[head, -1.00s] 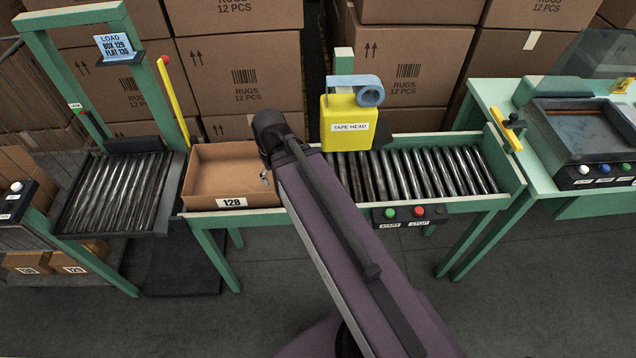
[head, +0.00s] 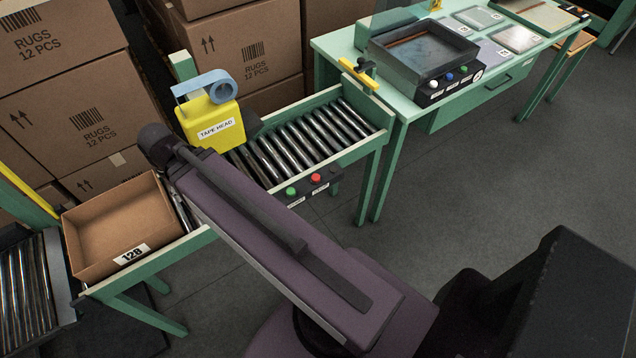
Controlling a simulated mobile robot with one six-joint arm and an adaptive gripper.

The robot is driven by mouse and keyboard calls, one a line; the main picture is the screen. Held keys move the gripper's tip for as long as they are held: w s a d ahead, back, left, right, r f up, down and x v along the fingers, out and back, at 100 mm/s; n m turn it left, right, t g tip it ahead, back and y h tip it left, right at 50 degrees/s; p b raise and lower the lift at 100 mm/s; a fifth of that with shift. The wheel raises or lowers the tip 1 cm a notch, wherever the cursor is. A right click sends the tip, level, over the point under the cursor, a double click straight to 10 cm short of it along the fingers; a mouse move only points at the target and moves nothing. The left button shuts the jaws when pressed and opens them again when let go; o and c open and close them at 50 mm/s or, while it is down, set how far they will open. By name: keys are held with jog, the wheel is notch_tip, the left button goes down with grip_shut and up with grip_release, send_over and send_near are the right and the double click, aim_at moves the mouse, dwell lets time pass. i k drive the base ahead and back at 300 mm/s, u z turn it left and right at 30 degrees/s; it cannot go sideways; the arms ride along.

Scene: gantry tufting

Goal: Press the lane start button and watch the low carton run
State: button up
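The low open carton (head: 118,222), labelled 128, sits on the left end of the green roller lane (head: 312,140). It looks empty. The green start button (head: 291,191) is on a dark panel at the lane's front edge, beside the red stop button (head: 316,178). The yellow tape head (head: 211,120), with a blue tape roll, stands over the lane to the right of the carton. My purple arm crosses the view in front of the lane. My gripper is not visible.
A green table (head: 398,104) with a dark tray box and coloured buttons stands at the lane's right end. Stacked rug cartons (head: 240,48) stand behind. A yellow stop bar (head: 358,74) is at the lane's end. Grey floor (head: 480,190) is open at right.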

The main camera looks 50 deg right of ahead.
aim_at(292, 192)
jog(key=z, duration=1.25)
jog(key=k, duration=0.95)
jog(key=u, duration=0.05)
jog(key=i, duration=0.65)
jog(key=z, duration=0.05)
